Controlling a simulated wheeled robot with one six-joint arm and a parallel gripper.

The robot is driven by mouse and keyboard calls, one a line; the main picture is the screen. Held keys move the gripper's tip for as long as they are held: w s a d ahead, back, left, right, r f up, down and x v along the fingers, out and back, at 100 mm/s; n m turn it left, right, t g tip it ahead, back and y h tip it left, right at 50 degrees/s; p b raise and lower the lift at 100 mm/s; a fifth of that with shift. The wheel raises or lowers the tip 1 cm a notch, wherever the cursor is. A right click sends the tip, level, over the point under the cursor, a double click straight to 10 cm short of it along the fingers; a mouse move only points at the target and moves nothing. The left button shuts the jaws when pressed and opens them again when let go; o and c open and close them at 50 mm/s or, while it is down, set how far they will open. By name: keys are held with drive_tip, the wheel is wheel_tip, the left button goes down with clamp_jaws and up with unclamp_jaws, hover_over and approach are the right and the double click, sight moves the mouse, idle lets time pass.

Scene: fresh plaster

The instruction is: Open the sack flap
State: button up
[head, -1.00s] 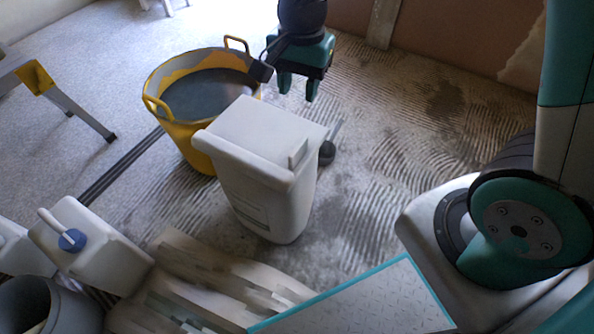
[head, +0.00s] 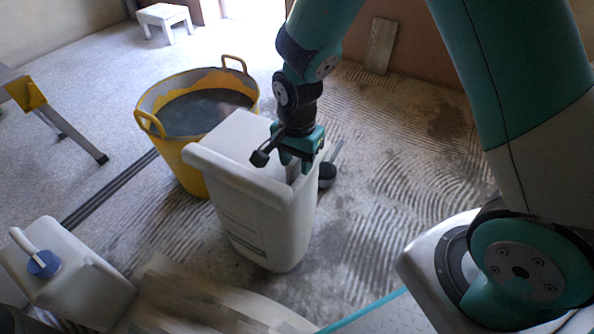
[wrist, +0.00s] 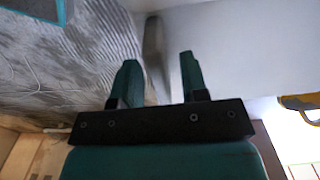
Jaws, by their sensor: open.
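The white bin-shaped sack (head: 262,232) stands upright in the middle of the head view. Its flat top flap (head: 232,140) lies closed over it. My gripper (head: 296,167) points down at the flap's right end, with its fingers on either side of a small raised tab there. In the wrist view, my gripper (wrist: 158,62) is open, and a pale upright strip (wrist: 153,45), apparently the tab, shows between the fingers. The flap (wrist: 235,50) fills the right of that view. Whether a finger touches the tab I cannot tell.
A yellow tub (head: 190,160) of grey mix stands close behind the sack, at its left. A white jerrycan (head: 75,275) is at the lower left. A dark round-headed tool (head: 327,175) is right of the sack. The combed floor (head: 400,170) to the right is open.

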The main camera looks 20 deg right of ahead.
drive_tip(key=shift+f, duration=0.8)
clamp_jaws()
drive_tip(key=shift+r, duration=0.1)
